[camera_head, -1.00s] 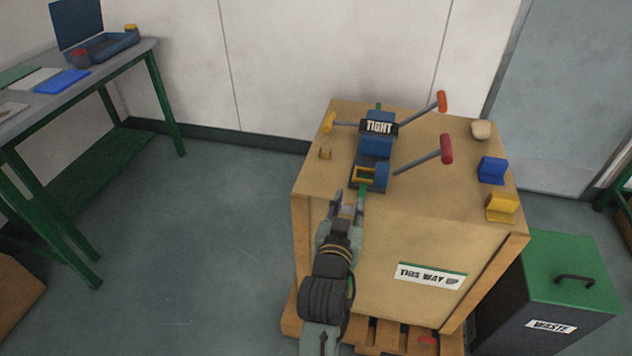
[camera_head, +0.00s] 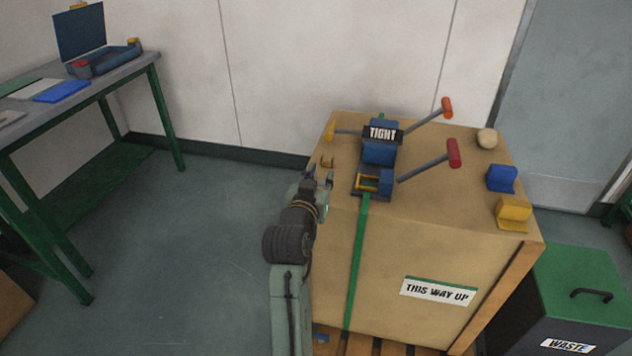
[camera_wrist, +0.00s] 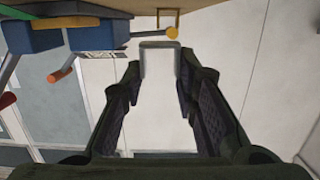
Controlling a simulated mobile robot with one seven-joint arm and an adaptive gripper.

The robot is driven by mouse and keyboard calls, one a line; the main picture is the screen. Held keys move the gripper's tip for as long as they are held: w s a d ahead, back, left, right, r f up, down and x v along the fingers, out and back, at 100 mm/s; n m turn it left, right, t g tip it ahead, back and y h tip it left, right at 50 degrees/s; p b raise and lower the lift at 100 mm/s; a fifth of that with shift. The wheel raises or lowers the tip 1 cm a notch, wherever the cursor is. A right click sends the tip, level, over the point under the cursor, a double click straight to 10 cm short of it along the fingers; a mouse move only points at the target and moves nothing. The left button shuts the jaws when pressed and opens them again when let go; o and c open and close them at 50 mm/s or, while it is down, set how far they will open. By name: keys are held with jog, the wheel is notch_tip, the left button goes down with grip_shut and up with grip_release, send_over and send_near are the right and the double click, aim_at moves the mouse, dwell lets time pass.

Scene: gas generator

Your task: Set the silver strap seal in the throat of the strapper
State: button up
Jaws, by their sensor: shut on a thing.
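The strapper (camera_head: 381,154) is a blue tool with a "TIGHT" plate, standing on top of a crate. Its throat, with a yellow frame (camera_head: 368,183), faces the crate's front edge, where a green strap (camera_head: 356,255) hangs down. My gripper (camera_head: 319,178) is left of the throat, by the crate's front left top corner. In the wrist view my gripper (camera_wrist: 158,78) is shut on the silver strap seal (camera_wrist: 158,60), a pale, square-cornered piece between the fingertips. The strapper also shows at the upper left of the wrist view (camera_wrist: 35,35). The seal is apart from the strapper.
The strapper's red-ended (camera_head: 454,153) and orange-ended (camera_head: 447,107) levers reach right. A small brass bracket (camera_head: 327,161) stands left of it. Blue (camera_head: 501,178) and yellow (camera_head: 514,212) blocks lie at the crate's right edge. A waste bin (camera_head: 575,290) stands right.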

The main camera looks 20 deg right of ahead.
jog(key=shift+w, duration=0.45)
jog(key=shift+w+a, duration=0.15)
jog(key=shift+w, duration=0.5)
notch_tip(320, 180, down, 2)
jog(key=shift+s+p, duration=0.15)
jog(key=shift+p, duration=0.3)
jog(key=shift+f+p, duration=0.3)
jog(key=shift+f, duration=0.35)
jog(key=shift+f, duration=0.2)
jog(key=o, duration=0.9)
